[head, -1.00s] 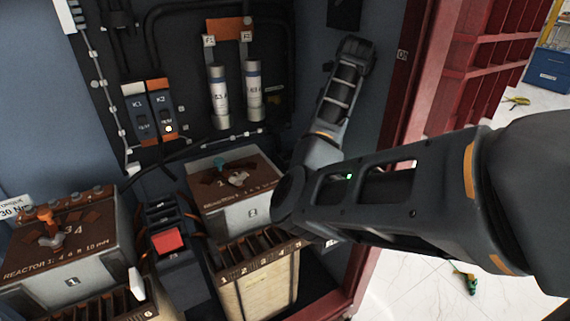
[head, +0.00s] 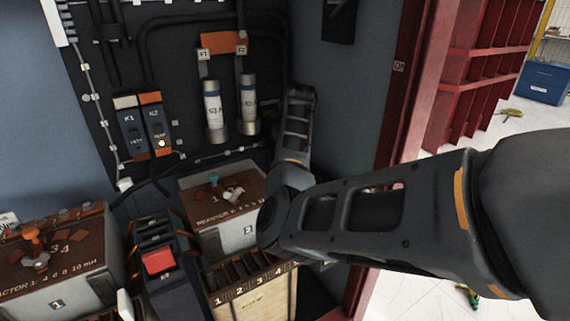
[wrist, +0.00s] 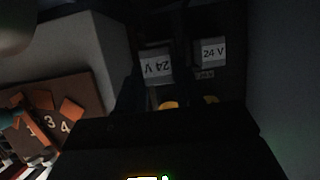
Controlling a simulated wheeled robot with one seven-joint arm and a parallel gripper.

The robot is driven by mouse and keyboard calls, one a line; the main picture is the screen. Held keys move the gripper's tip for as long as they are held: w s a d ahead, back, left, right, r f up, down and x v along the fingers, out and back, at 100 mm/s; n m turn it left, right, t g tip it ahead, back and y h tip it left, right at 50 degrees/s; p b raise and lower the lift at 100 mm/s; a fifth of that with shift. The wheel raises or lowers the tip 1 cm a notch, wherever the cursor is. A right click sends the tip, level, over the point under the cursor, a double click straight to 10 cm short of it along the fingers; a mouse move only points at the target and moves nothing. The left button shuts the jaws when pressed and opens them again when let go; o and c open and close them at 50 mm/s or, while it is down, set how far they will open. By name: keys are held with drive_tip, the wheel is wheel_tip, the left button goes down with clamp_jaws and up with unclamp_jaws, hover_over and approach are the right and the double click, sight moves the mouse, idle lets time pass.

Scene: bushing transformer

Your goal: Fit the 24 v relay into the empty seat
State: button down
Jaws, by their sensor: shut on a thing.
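In the wrist view two grey blocks carry white 24 V labels. The left block (wrist: 157,67) has its label upside down; the right block (wrist: 210,52) has its label upright, with a small tag below it. My gripper (wrist: 189,102) is dark in the foreground, with yellow spots at its edge just below the blocks. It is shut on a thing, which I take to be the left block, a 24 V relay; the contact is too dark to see. The empty seat cannot be made out. In the head view my arm's end reaches toward the cabinet's right wall; the fingers cannot be made out.
Modules K1 (head: 130,130) and K2 (head: 155,122) and two fuses (head: 213,112) are on the back panel. Reactor boxes 1 (head: 60,300) and 2 (head: 243,232), a red button (head: 158,261) and a slotted crate (head: 255,305) crowd the cabinet floor. The red frame (head: 390,120) edges the right side.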

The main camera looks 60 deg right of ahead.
drive_tip(key=shift+f, duration=2)
drive_tip(key=c, duration=0.7)
unclamp_jaws()
drive_tip(key=shift+c, duration=0.2)
drive_tip(key=shift+r, duration=0.1)
drive_tip(key=v, duration=1.2)
